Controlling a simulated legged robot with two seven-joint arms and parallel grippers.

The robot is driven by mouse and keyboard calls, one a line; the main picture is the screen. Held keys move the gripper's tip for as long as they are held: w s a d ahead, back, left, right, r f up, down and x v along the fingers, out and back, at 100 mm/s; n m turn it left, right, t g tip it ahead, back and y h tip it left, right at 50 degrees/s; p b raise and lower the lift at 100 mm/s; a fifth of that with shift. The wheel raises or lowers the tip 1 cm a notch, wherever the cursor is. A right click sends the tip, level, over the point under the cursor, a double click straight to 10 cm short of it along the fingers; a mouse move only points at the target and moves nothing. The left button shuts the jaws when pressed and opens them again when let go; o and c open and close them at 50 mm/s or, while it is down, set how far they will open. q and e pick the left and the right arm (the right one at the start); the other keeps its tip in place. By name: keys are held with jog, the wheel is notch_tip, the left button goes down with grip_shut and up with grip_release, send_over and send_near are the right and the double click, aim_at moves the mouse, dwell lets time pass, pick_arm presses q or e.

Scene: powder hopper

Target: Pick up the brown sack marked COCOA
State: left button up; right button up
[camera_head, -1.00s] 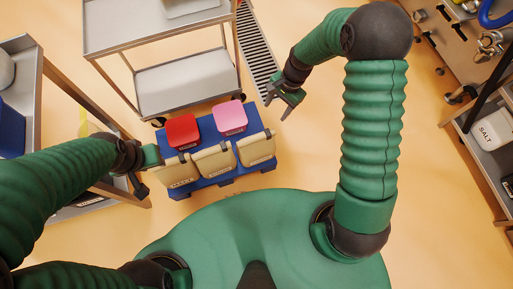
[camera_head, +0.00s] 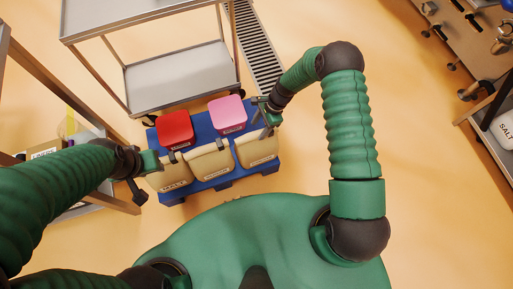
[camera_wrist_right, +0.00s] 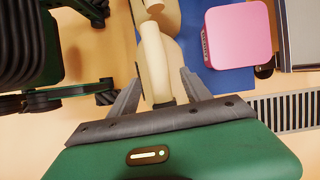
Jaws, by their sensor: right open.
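Three tan-brown sacks stand in a row on the blue pallet (camera_head: 205,186): a left sack (camera_head: 172,177), a middle sack (camera_head: 211,163) and a right sack (camera_head: 257,150). Their labels are too small to read, so I cannot tell which is marked COCOA. My right gripper (camera_head: 266,117) is open at the right sack's upper right side. In the right wrist view its fingers (camera_wrist_right: 157,92) stand either side of a sack's pale raised top (camera_wrist_right: 155,62). My left gripper (camera_head: 146,172) is beside the left sack; its jaws are unclear.
A red container (camera_head: 174,129) and a pink container (camera_head: 227,113) sit behind the sacks. A grey metal cart (camera_head: 178,77) stands behind the pallet. A floor grate (camera_head: 254,45) runs beside it. A shelf with a SALT container (camera_head: 504,128) is far right.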

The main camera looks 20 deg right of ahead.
aim_at(257, 133)
jog(key=x, duration=0.1)
jog(key=b+x, duration=0.1)
jog(key=x, duration=0.1)
jog(key=b+x, duration=0.1)
jog(key=shift+s+d+f, duration=0.15)
jog(key=shift+f, duration=0.3)
jog(key=shift+r, duration=0.1)
jog(key=shift+f, duration=0.3)
grip_shut()
dwell(1.1)
jog(key=shift+r, duration=0.15)
